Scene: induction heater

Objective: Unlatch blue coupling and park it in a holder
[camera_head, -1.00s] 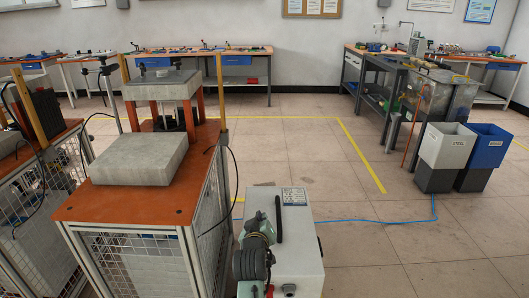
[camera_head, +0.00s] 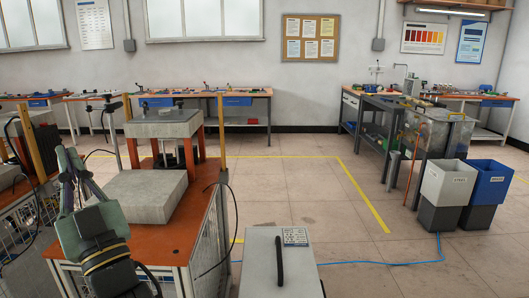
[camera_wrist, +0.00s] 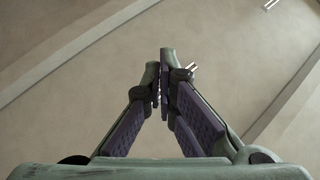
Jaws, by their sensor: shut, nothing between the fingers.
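My gripper (camera_wrist: 160,72) is shut and empty in the wrist view. Its two fingers meet at the tips, with only a pale surface behind them. In the head view my arm's end is at the lower left, in front of the orange-topped bench. I cannot pick out the blue coupling or a holder in either view. A thin blue hose (camera_head: 385,263) runs over the floor from behind the grey cabinet (camera_head: 260,265) towards the bins at right.
The orange-topped bench (camera_head: 150,235) carries a grey block and a press-like frame. A light bin (camera_head: 445,185) and a blue bin (camera_head: 490,185) stand at right. Worktables line the back wall (camera_head: 205,95). The middle floor is clear inside yellow lines.

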